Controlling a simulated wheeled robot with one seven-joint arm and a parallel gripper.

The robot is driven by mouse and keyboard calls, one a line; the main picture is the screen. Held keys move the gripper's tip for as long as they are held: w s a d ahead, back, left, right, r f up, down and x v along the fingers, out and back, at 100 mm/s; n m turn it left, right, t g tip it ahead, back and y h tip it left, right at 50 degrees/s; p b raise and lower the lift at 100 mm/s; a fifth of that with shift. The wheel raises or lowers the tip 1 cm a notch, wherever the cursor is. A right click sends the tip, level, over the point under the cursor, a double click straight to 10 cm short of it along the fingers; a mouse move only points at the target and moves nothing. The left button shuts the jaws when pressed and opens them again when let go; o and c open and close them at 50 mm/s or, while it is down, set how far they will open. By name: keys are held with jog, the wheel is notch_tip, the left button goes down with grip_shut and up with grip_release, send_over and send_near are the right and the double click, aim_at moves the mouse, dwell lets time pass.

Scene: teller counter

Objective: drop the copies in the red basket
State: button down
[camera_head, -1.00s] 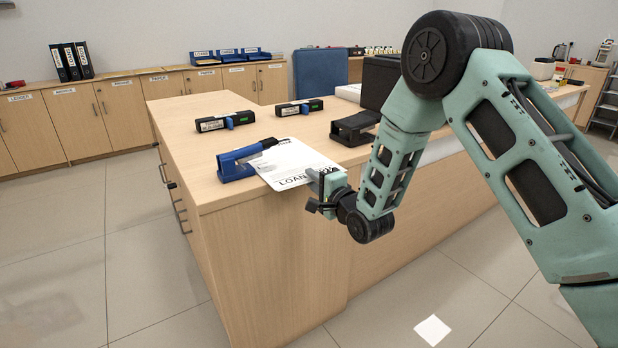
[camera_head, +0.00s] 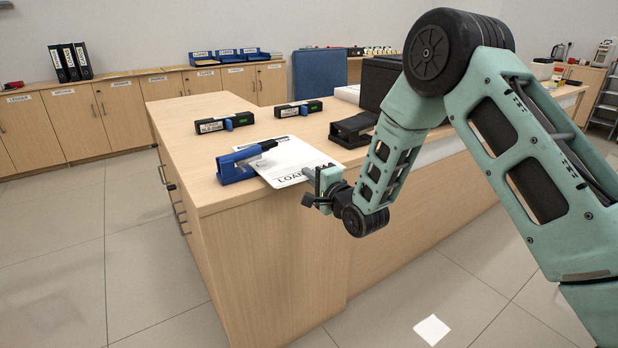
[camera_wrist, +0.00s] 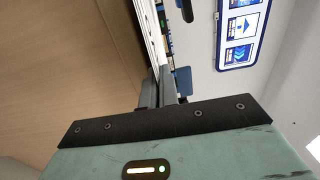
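The copies (camera_head: 300,160), white sheets with the printed word LOAN, lie at the near corner of the counter and stick out past its edge. Their far left part is at the jaw of a blue stapler-like tool (camera_head: 234,169). My gripper (camera_head: 318,182) is at the near right edge of the copies. In the wrist view the sheets show edge-on (camera_wrist: 153,36) and run down between my two grey fingers, which look closed on them. The red basket cannot be made out. A tiny red thing (camera_head: 13,85) sits on the far left cabinets, too small to identify.
On the counter (camera_head: 185,130) stand two black labelled devices (camera_head: 224,123) (camera_head: 298,108) and a black device (camera_head: 354,129) right of the copies. Blue trays (camera_head: 228,55) and black binders (camera_head: 69,62) stand on the back cabinets. The floor at left is clear.

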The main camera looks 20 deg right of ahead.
jog(key=shift+r, duration=0.75)
jog(key=shift+f, duration=0.15)
jog(key=s+d+r+p, duration=0.1)
jog(key=s+d+r, duration=0.1)
jog(key=s, duration=0.4)
jog(key=s+d+r+p, duration=0.1)
jog(key=s+d+r, duration=0.1)
jog(key=s, duration=0.5)
jog(key=shift+s+d+r, duration=0.15)
jog(key=shift+d+r, duration=0.05)
jog(key=shift+r, duration=0.4)
